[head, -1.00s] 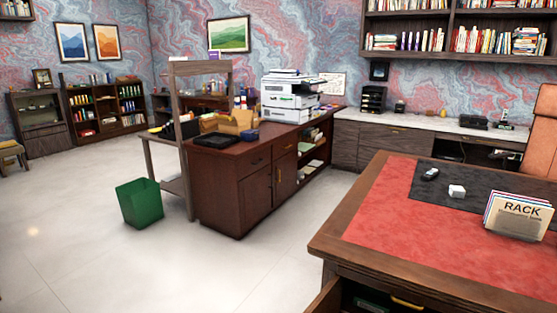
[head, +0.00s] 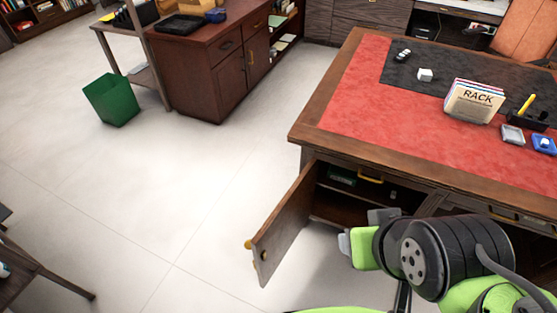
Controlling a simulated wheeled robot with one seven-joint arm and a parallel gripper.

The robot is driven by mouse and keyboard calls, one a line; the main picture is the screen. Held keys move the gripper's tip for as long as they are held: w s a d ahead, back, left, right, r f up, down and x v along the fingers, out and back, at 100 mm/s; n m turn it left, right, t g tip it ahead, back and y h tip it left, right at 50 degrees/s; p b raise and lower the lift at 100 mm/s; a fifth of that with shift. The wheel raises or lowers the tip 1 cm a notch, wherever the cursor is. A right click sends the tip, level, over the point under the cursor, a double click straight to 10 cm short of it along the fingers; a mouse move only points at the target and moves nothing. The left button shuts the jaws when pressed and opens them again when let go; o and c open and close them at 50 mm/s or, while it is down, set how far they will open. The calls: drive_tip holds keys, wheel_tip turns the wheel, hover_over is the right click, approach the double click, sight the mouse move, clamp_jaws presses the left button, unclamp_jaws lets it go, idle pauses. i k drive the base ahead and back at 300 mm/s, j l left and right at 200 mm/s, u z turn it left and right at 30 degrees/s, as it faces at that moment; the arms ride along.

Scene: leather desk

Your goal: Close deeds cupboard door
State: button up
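An open wooden cupboard door (head: 287,226) hangs at the left front of the desk, swung out towards me. It has brass-coloured knobs (head: 248,244) near its free edge. Behind it the cupboard's dark inside (head: 335,205) shows, with a green item (head: 342,176) on an upper level. My gripper (head: 346,244), with green and grey parts, is to the right of the door, in front of the cupboard opening. It appears apart from the door. Its fingers are partly hidden and seen at an angle, so I cannot tell whether they are apart. I see nothing held.
The desk (head: 308,138) has a red leather top with a book rack (head: 474,101) on it. A green bin (head: 111,100) and a brown cabinet (head: 205,80) stand at the back left. Dark furniture (head: 45,265) is at lower left. The floor left of the door is clear.

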sight(277, 235)
drive_tip(key=j+z, duration=0.3)
drive_tip(key=j, duration=0.2)
drive_tip(key=j+z, duration=0.25)
drive_tip(key=j, duration=0.3)
drive_tip(key=j+z, duration=0.3)
drive_tip(key=j, duration=0.2)
drive_tip(key=k+j+z, duration=0.15)
drive_tip(key=j+z, duration=0.15)
drive_tip(key=j, duration=0.2)
drive_tip(key=k+j+z, duration=0.25)
drive_tip(key=j, duration=0.25)
drive_tip(key=u, duration=0.5)
drive_tip(key=i+u, duration=0.15)
drive_tip(key=u, duration=0.8)
drive_tip(key=i+l+u, duration=0.1)
drive_tip(key=u, duration=0.4)
drive_tip(key=l+u, duration=0.1)
drive_tip(key=u, duration=0.4)
